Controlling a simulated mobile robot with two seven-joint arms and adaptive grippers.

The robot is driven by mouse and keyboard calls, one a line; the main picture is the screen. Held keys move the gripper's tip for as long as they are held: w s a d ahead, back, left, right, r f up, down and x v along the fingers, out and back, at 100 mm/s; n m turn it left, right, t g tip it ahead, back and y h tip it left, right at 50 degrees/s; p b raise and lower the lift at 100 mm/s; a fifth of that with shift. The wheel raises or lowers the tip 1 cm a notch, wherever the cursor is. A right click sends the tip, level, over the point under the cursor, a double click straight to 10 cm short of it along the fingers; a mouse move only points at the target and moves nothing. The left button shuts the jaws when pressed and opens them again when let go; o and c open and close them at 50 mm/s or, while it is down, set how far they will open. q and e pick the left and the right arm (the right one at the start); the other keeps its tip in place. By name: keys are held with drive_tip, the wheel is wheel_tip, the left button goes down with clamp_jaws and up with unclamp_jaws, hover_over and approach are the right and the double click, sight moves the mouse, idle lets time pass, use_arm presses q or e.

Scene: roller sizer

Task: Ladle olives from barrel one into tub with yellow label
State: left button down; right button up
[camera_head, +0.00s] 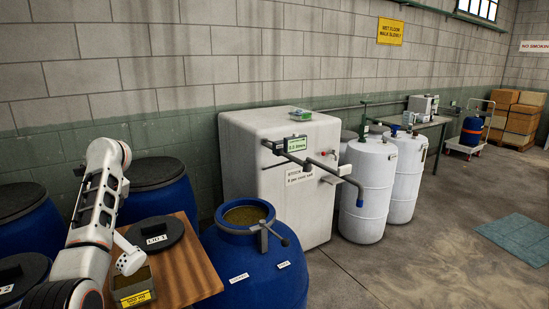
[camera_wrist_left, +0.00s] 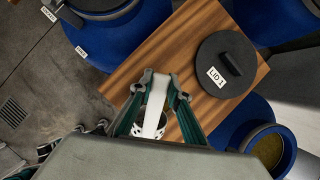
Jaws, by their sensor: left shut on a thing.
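My left gripper (camera_wrist_left: 165,88) is shut on the white handle of a perforated ladle (camera_wrist_left: 155,115). In the head view the ladle's bowl (camera_head: 131,260) hangs just above the back of a small tub with a yellow label (camera_head: 135,298). Whether the bowl holds olives cannot be told. The tub stands on a wooden board (camera_head: 190,265). The open blue barrel (camera_head: 265,280) holds olives (camera_head: 245,215) and stands right of the board; it also shows in the wrist view (camera_wrist_left: 285,160). My right gripper is not in view.
A dark lid marked LID 1 (camera_head: 155,234) lies on the board behind the tub. A grey bracket (camera_head: 264,238) sits on the open barrel's rim. Closed blue barrels (camera_head: 165,200) stand behind and left. A white tank (camera_head: 270,170) stands behind.

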use_arm(q)
drive_tip(key=shift+s+d+r, duration=0.1)
drive_tip(key=shift+d+r, duration=0.1)
drive_tip(key=shift+d, duration=0.05)
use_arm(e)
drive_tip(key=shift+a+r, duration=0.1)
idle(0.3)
use_arm(q)
drive_tip(key=shift+w+a+f+h, duration=0.2)
drive_tip(key=shift+a+f+h, duration=0.1)
drive_tip(key=shift+a, duration=0.25)
drive_tip(key=a+f+h, duration=0.1)
drive_tip(key=w+f+g+h+b, duration=0.1)
drive_tip(key=shift+a+f, duration=0.3)
drive_tip(key=shift+a, duration=0.1)
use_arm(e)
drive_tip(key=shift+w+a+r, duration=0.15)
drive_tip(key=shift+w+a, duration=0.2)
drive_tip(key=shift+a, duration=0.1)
